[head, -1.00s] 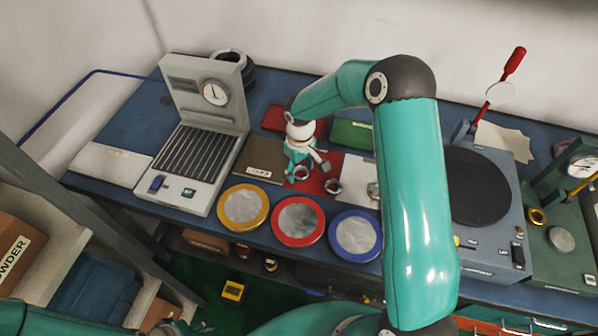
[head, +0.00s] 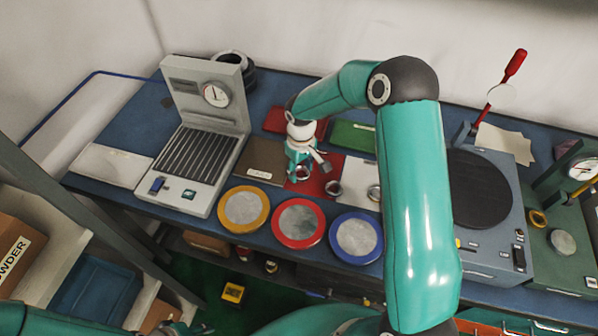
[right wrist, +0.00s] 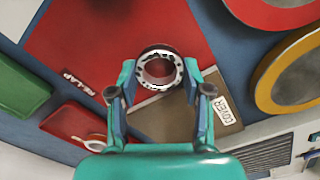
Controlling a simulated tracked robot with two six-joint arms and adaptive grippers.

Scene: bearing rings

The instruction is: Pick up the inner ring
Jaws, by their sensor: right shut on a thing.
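My right gripper (head: 301,171) is over the red mat (head: 317,188) in the head view, pointing down. In the right wrist view its fingertips (right wrist: 159,71) are closed on both sides of a shiny metal ring (right wrist: 146,56), with an open middle and dark marks round its rim. The ring also shows in the head view (head: 303,179). I cannot tell how far it is off the mat. My left gripper (head: 180,328) is barely in view at the bottom edge.
Yellow (head: 243,209), red (head: 298,223) and blue (head: 356,238) rimmed discs line the bench's front edge. A brown "COVER" mat (head: 262,160) lies left of the gripper, a green box (head: 350,135) behind it. A gauge stand (head: 207,125) stands left, a turntable machine (head: 485,190) right.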

